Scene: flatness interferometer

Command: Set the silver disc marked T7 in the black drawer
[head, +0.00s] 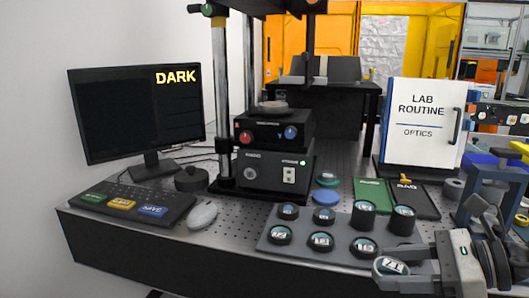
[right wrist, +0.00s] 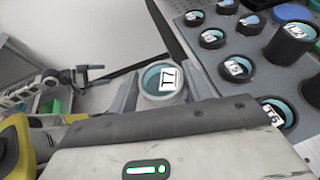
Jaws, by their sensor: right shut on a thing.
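The silver disc marked T7 (head: 390,267) is at the lower right of the head view, in front of the grey plate's front edge. My right gripper (head: 392,272) is shut on it. In the right wrist view the disc (right wrist: 162,83) sits between the two grey fingers, its T7 label and teal face showing. I cannot clearly pick out an open black drawer. The black instrument (head: 272,130) with red and blue knobs stands at the middle of the bench, on a dark base box (head: 262,174).
The grey plate (head: 262,244) holds several labelled discs, some on tall black cylinders (head: 363,215). A monitor (head: 135,112), keyboard (head: 130,207) and mouse (head: 202,216) are at left. A white "LAB ROUTINE" board (head: 420,145) stands at right. Metal columns (head: 221,90) rise beside the instrument.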

